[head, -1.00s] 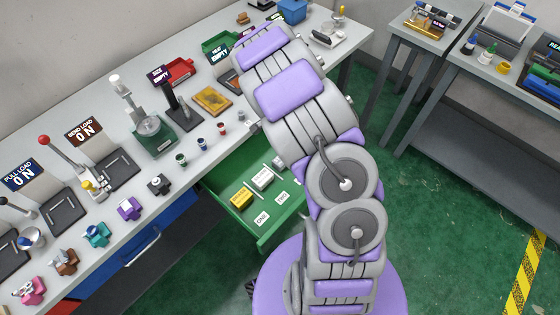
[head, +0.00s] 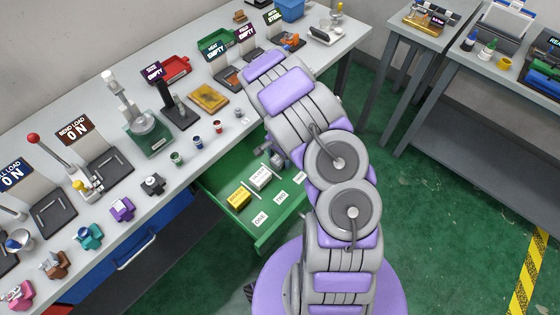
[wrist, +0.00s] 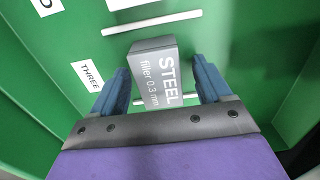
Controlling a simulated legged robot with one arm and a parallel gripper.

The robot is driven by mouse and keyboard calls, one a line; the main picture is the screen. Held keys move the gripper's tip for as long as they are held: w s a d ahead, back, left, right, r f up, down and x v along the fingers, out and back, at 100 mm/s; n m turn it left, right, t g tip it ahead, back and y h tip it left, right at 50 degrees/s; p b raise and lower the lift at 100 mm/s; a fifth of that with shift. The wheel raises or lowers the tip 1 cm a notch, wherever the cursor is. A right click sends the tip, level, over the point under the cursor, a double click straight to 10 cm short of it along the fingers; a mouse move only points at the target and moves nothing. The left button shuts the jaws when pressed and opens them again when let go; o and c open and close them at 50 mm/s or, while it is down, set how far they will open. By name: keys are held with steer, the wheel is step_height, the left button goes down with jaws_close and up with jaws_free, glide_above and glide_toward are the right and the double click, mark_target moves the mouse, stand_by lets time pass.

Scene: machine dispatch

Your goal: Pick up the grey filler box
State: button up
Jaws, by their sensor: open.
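The grey filler box (wrist: 160,75), marked "STEEL filler 0.3 mm", lies in the green drawer in the wrist view, near the "THREE" label (wrist: 91,75). My gripper (wrist: 160,65) is open, with one blue finger on each side of the box. I cannot tell whether either finger touches it. In the head view, my gripper (head: 278,157) reaches down into the open green drawer (head: 262,242), and I cannot make out the grey box there.
A yellow box (head: 238,197) and a whitish box (head: 260,178) lie in the drawer, left of my gripper, by labels "ONE" and "TWO". Thin white dividers separate the slots. The workbench (head: 215,155) edge is close behind my gripper. Green floor lies to the right.

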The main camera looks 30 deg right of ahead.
steer(key=shift+f, duration=0.35)
steer(key=shift+d, duration=0.15)
steer(key=shift+r, duration=0.1)
steer(key=c, duration=1)
steer(key=shift+c, duration=0.2)
